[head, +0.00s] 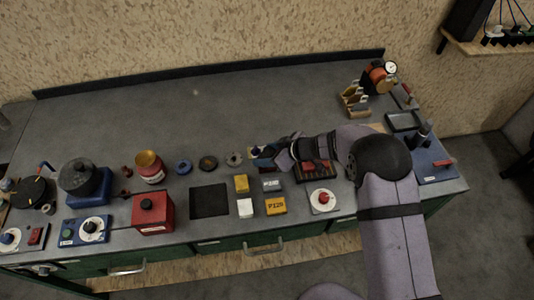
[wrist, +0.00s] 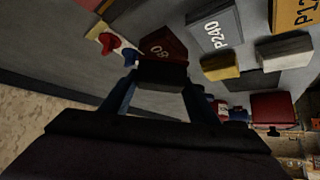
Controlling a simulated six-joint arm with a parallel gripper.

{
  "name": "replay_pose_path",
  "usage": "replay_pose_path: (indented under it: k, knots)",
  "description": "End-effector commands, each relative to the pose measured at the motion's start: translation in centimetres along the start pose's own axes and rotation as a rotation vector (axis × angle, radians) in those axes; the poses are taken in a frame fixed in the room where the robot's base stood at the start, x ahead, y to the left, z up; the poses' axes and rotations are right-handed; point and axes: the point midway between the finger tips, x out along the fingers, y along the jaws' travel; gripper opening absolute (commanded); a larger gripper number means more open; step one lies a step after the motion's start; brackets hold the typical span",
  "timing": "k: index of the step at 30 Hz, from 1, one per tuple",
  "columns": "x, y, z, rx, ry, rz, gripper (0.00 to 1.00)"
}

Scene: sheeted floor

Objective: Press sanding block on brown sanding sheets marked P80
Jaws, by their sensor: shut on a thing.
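My gripper (wrist: 160,92) is shut on a dark sanding block (wrist: 162,73), held between its two fingers. The brown stack of sanding sheets (wrist: 160,45) lies directly at the block in the wrist view. Its marking shows as "80", with the rest covered or cut off. The block overlaps the stack's near edge in the picture; I cannot tell whether they touch. In the head view my gripper (head: 277,155) is low over the bench, behind the grey P240 stack (head: 272,185), and hides most of the brown stack and the block.
A yellow stack marked P120 (head: 275,206), a white block (head: 245,208) and a yellow block (head: 241,184) stand close by. A black mat (head: 209,200) and red box (head: 153,212) lie farther left. A dark tray with red pieces (head: 316,172) is right of my gripper.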

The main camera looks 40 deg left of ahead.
Motion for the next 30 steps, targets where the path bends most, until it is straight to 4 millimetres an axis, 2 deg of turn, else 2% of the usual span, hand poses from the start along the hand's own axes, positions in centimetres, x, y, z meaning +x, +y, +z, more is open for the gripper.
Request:
replay_pose_path:
  k: [21, 30]
  knots:
    - [-3.5, 0.0, -3.5, 0.000, 0.001, 0.000, 0.31]
    - [-3.6, 0.0, -3.7, -0.001, 0.001, 0.000, 0.31]
